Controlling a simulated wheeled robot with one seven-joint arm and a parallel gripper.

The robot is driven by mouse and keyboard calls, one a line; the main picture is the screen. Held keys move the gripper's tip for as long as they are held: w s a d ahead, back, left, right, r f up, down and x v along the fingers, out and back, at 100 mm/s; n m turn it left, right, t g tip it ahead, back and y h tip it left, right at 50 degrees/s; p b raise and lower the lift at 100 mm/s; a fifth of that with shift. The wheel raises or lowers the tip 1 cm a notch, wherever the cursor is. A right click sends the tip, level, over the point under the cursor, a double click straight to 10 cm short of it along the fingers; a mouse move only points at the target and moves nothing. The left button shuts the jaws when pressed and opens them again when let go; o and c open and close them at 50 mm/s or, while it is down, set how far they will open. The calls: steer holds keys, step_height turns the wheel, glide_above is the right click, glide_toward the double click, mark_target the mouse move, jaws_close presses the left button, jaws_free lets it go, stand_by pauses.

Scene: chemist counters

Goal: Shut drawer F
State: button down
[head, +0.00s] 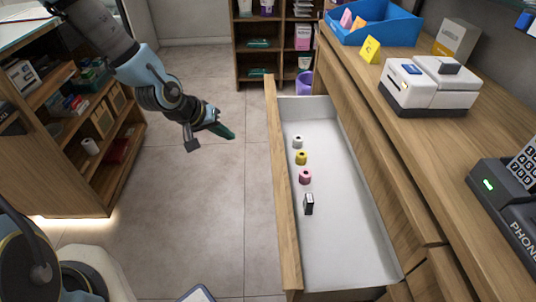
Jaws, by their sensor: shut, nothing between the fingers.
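A long drawer (340,240) stands pulled far out from the wooden counter on the right. Its wooden front panel (279,180) faces left, toward the open floor. No letter shows on the drawer in this view, so I cannot tell if it is drawer F. My gripper (226,132) is shut and empty. It is over the floor to the left of the drawer front, apart from it.
The counter holds a white machine (428,86), a blue bin (375,22), a yellow sign (370,49) and a phone (510,195). The floor between is clear.

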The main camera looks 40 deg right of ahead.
steer(key=s+d+f+p, duration=0.2)
steer(key=s+d+f, duration=0.1)
steer(key=d+f, duration=0.5)
steer(key=shift+d, duration=0.8)
steer(key=shift+s, duration=0.1)
steer(key=s+d+b, duration=0.5)
steer(key=s+d, duration=0.9)
steer(key=d, duration=0.3)
steer(key=shift+d, duration=0.15)
steer(key=shift+s+d+r, duration=0.1)
steer(key=shift+s, duration=0.15)
steer(key=shift+w, duration=0.1)
